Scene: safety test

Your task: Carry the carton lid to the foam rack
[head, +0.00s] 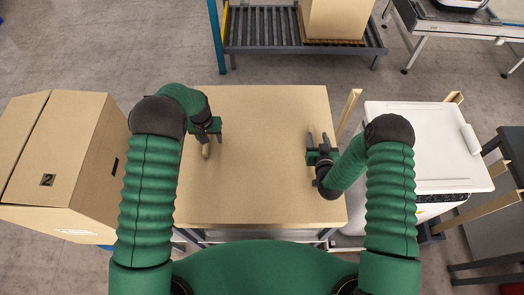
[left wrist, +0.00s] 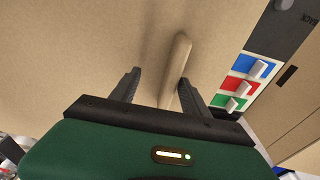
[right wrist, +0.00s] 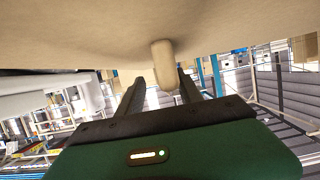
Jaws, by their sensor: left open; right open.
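A large flat tan board, which looks like the carton lid (head: 255,120), lies level in front of me in the head view. A short rounded tan handle (head: 205,151) shows at its left side. My left gripper (head: 207,133) is open, and in the left wrist view the handle (left wrist: 178,70) stands between its fingers, nearer the right one. My right gripper (head: 318,140) is open near the board's right edge. In the right wrist view another rounded handle (right wrist: 163,65) lies between or just beyond its fingers. Contact is not clear. I cannot pick out the foam rack for sure.
A large carton marked 2 (head: 55,155) stands at left. A white-topped unit (head: 425,135) with wooden bars around it stands close at right. A roller conveyor (head: 265,25) bearing a carton (head: 335,18) is at the back. Open floor lies between board and conveyor.

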